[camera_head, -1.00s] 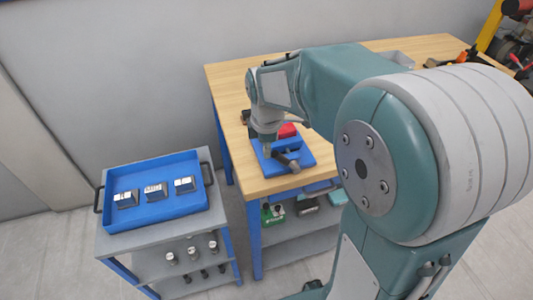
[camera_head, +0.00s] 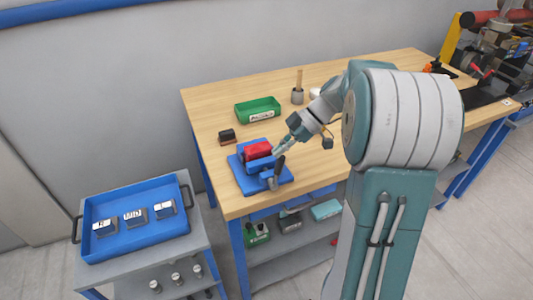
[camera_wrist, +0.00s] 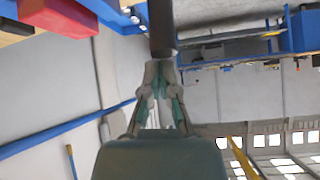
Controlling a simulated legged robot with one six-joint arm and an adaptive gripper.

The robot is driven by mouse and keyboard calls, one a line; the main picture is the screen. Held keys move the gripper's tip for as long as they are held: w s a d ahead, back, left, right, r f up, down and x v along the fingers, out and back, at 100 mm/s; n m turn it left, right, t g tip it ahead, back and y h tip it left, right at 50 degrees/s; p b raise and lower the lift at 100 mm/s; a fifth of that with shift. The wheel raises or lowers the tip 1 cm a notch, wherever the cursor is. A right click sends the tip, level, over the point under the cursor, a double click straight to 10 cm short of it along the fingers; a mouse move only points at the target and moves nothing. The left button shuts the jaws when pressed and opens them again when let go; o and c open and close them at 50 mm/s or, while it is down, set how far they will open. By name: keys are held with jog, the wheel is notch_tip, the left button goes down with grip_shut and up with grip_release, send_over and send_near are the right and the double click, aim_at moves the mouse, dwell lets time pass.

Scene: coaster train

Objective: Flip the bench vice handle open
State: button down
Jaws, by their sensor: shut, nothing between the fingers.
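The bench vice (camera_head: 246,183) is blue and sits on the front left part of the wooden workbench. A red block (camera_head: 257,149) sits in it and shows at the upper left of the wrist view (camera_wrist: 58,15). The dark vice handle (camera_head: 276,174) is on the vice's front right side, its upper end tilted upward. My gripper (camera_head: 278,149) is shut and empty, just right of the red block and above the handle. In the wrist view, a dark bar, likely the handle (camera_wrist: 162,28), stands right at my fingertips (camera_wrist: 160,66). I cannot tell whether they touch.
A green bin (camera_head: 258,111), a dark block (camera_head: 227,136) and a cup with a wooden handle (camera_head: 297,96) stand behind the vice on the workbench (camera_head: 215,100). A cart with a blue tray (camera_head: 135,241) holding metal blocks is at left. The bench front right of the vice is clear.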

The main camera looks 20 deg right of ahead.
jog(key=shift+y, duration=0.4)
jog(key=shift+d+f, duration=0.4)
jog(key=shift+d, duration=0.5)
jog(key=shift+d+f, duration=0.35)
jog(key=shift+d, duration=0.55)
jog(key=shift+d+f, duration=0.4)
jog(key=shift+d, duration=0.5)
jog(key=shift+f, duration=0.1)
jog(key=v, duration=0.9)
jog(key=shift+w+r, duration=0.4)
